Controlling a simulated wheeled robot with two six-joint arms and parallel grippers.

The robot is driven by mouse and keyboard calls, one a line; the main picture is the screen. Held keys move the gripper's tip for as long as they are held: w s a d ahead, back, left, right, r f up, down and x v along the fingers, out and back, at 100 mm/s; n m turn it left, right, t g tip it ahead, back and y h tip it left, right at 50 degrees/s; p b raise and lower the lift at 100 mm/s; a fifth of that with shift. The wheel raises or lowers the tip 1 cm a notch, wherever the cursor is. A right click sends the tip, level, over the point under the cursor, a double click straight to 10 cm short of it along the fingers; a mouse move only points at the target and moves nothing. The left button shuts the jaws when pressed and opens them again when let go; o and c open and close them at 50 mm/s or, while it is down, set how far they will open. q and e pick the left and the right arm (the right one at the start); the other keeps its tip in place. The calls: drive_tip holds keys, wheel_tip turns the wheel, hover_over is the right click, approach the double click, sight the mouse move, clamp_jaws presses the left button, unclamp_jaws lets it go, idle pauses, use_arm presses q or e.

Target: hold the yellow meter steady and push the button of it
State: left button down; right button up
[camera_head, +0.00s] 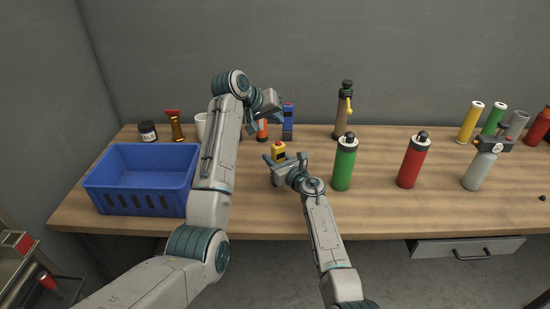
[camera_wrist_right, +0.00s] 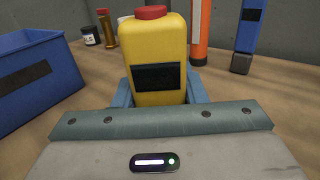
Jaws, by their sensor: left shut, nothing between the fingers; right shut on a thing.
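The yellow meter (camera_head: 278,149) stands upright on the wooden table. In the right wrist view its yellow body (camera_wrist_right: 160,45) shows a dark screen, with a red button (camera_wrist_right: 151,12) on top. My right gripper (camera_head: 279,162) is shut on the meter, with a blue-grey finger on each side of its lower part. My left gripper (camera_head: 278,119) is shut and empty, up behind and above the meter, apart from it. The left gripper does not show in the right wrist view.
A blue crate (camera_head: 143,181) stands at the left. An orange cylinder (camera_wrist_right: 200,32) and a blue device (camera_wrist_right: 248,35) stand behind the meter. Green (camera_head: 344,164) and red (camera_head: 411,162) bottles stand to the right. Bare table lies between the red bottle and the grey one (camera_head: 480,170).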

drive_tip(key=o, duration=1.1)
use_arm(q)
drive_tip(key=shift+r, duration=0.45)
